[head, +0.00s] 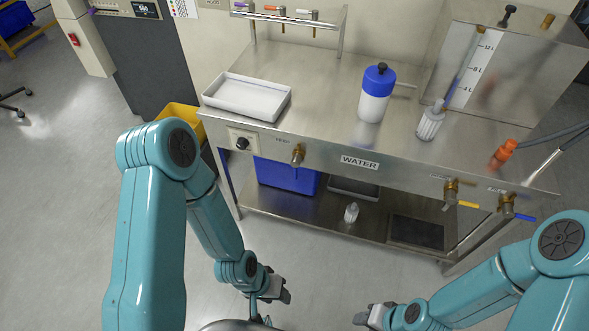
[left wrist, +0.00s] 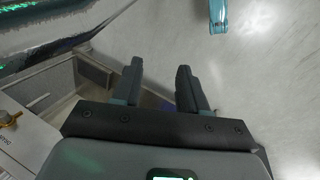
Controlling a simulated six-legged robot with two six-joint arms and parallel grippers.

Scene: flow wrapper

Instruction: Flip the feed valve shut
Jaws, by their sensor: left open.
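Several brass valves sit on the front panel of the steel bench. The left valve (head: 298,155) has a small label beside it, too small to read surely, and its lever seems to hang down. At the right are a valve with a yellow lever (head: 450,190) and one with a blue lever (head: 507,204). I cannot tell surely which is the feed valve. My left gripper (head: 284,288) is open and empty, low in front of the bench, apart from the valves. Its spread fingers show in the left wrist view (left wrist: 159,78), with a brass valve (left wrist: 9,118) at the left edge. My right gripper (head: 368,315) is low at the bottom; its jaws are unclear.
The bench top (head: 310,100) holds a white tray (head: 250,97), a blue-capped bottle (head: 375,92) and a steel tank (head: 505,65). An orange-tipped hose (head: 503,152) is at the right. A blue bin (head: 285,176) stands on the lower shelf. The floor in front is clear.

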